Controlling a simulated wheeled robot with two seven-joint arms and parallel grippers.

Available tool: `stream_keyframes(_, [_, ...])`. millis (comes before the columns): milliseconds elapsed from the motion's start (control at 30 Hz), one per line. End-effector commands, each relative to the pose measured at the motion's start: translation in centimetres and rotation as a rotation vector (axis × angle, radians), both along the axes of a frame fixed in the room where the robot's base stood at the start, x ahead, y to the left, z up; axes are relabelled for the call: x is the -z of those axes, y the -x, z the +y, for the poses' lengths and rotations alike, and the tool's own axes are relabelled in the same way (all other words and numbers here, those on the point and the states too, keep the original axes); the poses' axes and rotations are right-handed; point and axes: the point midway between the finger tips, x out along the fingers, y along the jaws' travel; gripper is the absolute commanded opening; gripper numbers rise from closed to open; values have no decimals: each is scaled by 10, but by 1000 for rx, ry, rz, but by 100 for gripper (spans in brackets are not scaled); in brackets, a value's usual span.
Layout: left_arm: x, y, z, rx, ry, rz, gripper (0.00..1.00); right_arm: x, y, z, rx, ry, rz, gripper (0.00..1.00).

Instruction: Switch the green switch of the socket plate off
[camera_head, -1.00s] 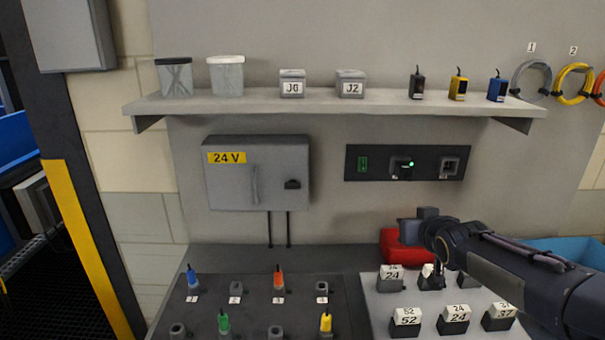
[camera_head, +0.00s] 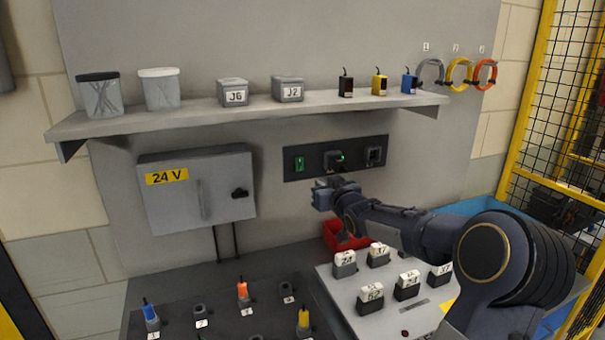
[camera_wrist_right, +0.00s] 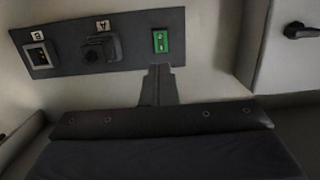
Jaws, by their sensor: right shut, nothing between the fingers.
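The dark socket plate (camera_head: 353,157) is on the wall below the shelf. Its green switch (camera_head: 299,163) is at the left end in the head view; in the wrist view the green switch (camera_wrist_right: 160,41) is at the plate's right end. My right gripper (camera_head: 322,194) is shut and empty, below the plate. In the wrist view its fingertips (camera_wrist_right: 159,70) appear just under the green switch; contact is not visible. My left gripper is not in view.
A grey 24 V cabinet (camera_head: 197,188) hangs left of the plate. The shelf (camera_head: 255,113) runs above. Below are a red bin (camera_head: 343,236), a light panel (camera_head: 388,319) with numbered blocks and a dark board (camera_head: 182,322) with coloured plugs.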

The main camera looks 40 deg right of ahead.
Motion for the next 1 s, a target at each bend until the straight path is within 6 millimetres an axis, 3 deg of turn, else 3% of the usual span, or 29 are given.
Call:
stream_keyframes(233, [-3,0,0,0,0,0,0,6,-44,-10,-6,-7,1,0])
stream_keyframes(600, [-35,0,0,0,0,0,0,13,-110,-33,-3,-5,5,0])
stream_keyframes(800, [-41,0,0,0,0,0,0,17,-124,-39,-1,-2,3,0])
stream_keyframes(1000, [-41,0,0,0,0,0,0,18,-126,-40,-1,-1,3,0])
